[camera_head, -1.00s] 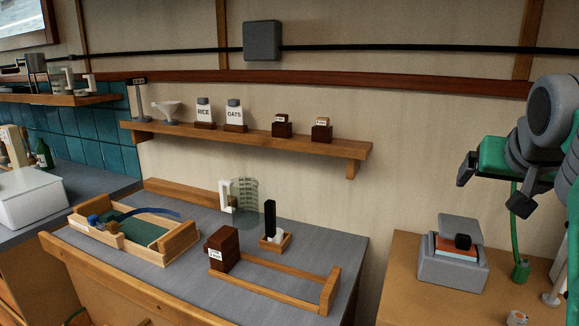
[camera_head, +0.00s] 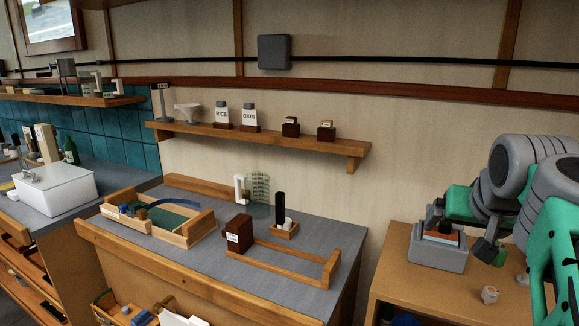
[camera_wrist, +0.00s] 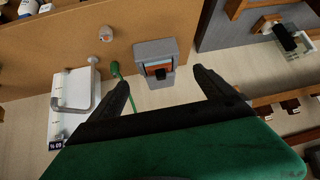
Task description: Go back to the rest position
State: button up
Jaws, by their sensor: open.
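My gripper (camera_head: 461,232) is at the right of the head view, in front of the small grey box, with my arm folded behind it. In the wrist view my gripper (camera_wrist: 159,84) has its two dark fingers spread wide, with nothing between them. The grey box (camera_head: 436,261) with an orange-red item in its top sits on the right wooden table (camera_head: 430,300). The grey box (camera_wrist: 172,49) also shows beyond my fingertips in the wrist view, apart from them.
A grey counter (camera_head: 200,255) at centre holds a wooden tray (camera_head: 195,229), a dark brown block (camera_head: 239,233), a clear measuring jug (camera_head: 259,190) and a low wooden frame (camera_head: 285,268). A wall shelf (camera_head: 260,138) carries labelled jars. A gap separates counter and table.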

jog(key=s+a+f+n+g+y+p, duration=0.1)
jog(key=s+a+f+p, duration=0.3)
jog(key=a+f, duration=0.4)
jog(key=s+a+f+n+g+y+p, duration=0.1)
jog(key=s+a+f+n+g+p, duration=0.2)
jog(key=s+a+f, duration=0.4)
notch_tip(320, 180, down, 5)
jog(key=shift+a+f+g+y+p, duration=0.15)
jog(key=shift+a+g+y+p, duration=0.2)
jog(key=shift+a+g, duration=0.25)
dwell(0.4)
